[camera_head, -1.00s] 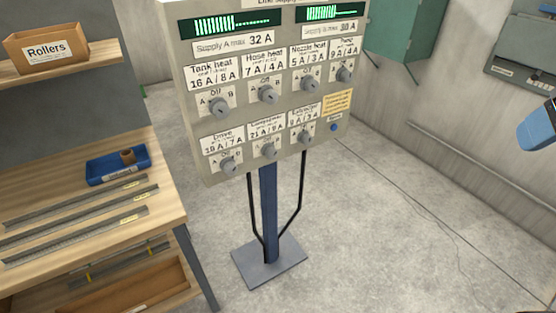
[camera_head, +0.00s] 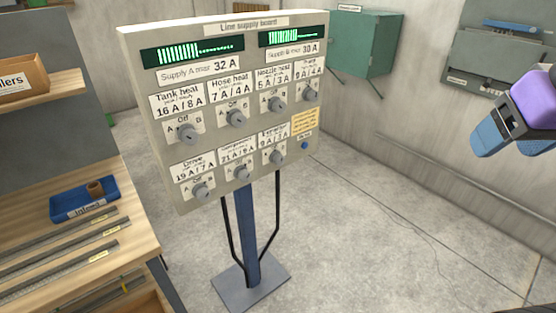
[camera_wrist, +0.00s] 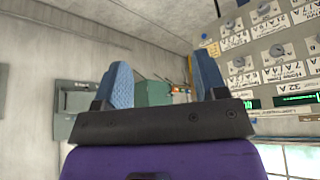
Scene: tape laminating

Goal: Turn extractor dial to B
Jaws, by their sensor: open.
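The extractor dial (camera_head: 275,157) is the grey knob at the right end of the lower row on the line supply board (camera_head: 190,92). Its label is blurred, and I cannot tell for sure where its pointer stands. It also shows in the wrist view (camera_wrist: 227,29), at the upper right, where the board appears upside down. My gripper (camera_head: 512,140), with blue fingers and a purple body, is at the right of the head view, well apart from the board. Its fingers are spread and empty in the wrist view (camera_wrist: 163,78).
A blue button (camera_head: 305,145) and yellow note sit right of the dial; other knobs are close on its left and above. A green cabinet (camera_head: 364,42) and grey wall unit (camera_head: 505,55) are behind. A wooden bench (camera_head: 110,265) stands left. The floor right of the post is clear.

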